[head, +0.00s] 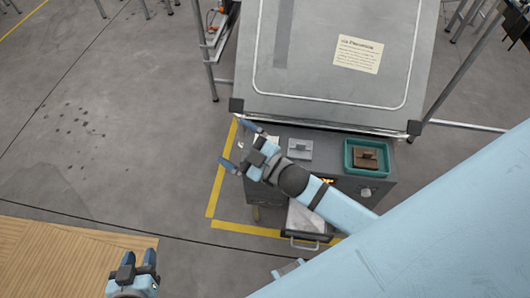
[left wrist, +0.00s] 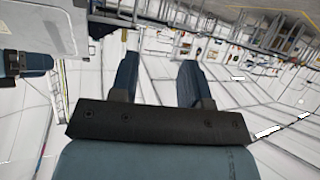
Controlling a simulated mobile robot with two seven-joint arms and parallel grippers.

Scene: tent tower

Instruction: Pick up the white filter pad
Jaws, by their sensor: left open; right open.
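A small white patch (head: 273,140), possibly the filter pad, shows on the dark cabinet top beside my right gripper; the gripper hides part of it, so I cannot be sure what it is. My right gripper (head: 240,146) is open, its fingers spread around the cabinet's left edge, with nothing visibly held. My left gripper (head: 138,257) is open and empty over the wooden surface at the lower left, far from the cabinet. Its two separated fingers also show in the left wrist view (left wrist: 160,80).
A light grey block with a handle (head: 300,148) sits on the cabinet. To its right is a teal tray (head: 349,160) holding a brown block (head: 366,157). A drawer (head: 304,238) with a pale interior stands open in front. A tilted grey panel (head: 320,75) rises behind.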

